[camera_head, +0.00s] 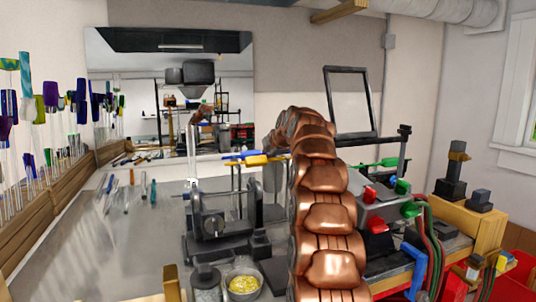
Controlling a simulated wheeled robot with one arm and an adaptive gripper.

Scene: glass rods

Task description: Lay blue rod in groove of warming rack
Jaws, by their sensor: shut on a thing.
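The blue rod (240,155) shows as a short, nearly level length left of my copper arm. Its right part is hidden. My gripper (275,150) is at the end of the bent arm, partly hidden behind it, and is shut on the blue rod. Just below the blue length is a yellow rod length (260,160). A green length (380,163) shows right of the arm. A dark stand with upright posts (403,145) around these lengths looks like the warming rack. Its grooves and any contact with the blue rod cannot be made out.
Several coloured rods stand in wooden racks (35,225) at the left. A dark clamp-like fixture (212,222) and a bowl of yellow bits (243,284) stand front centre. A grey box with red and green knobs (385,210) is at right.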

